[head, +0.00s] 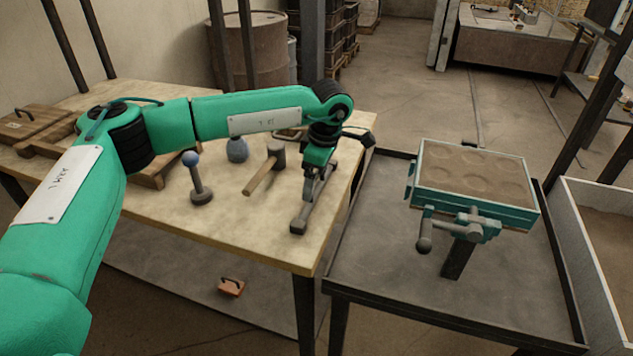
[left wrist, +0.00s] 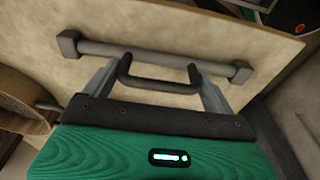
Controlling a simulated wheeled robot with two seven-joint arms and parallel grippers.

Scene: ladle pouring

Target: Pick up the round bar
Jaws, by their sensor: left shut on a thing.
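The round bar (head: 312,201) is grey with a block at each end. It lies at or just above the table's right part, and I cannot tell if it touches the top. In the left wrist view the bar (left wrist: 150,54) runs across, with a dark U-shaped handle (left wrist: 160,86) in front of it. My left gripper (head: 317,174) is over the bar from above, shut on it. In the left wrist view the fingers of my left gripper (left wrist: 158,77) stand either side of the handle; their tips are partly hidden. My right gripper is not in view.
On the table (head: 250,240) stand a blue-knobbed tool (head: 199,180), a mallet (head: 265,171) and a bluish vessel (head: 237,149), left of the bar. A green-framed mould (head: 472,185) stands in a dark tray (head: 370,283) to the right. The table's front right corner is clear.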

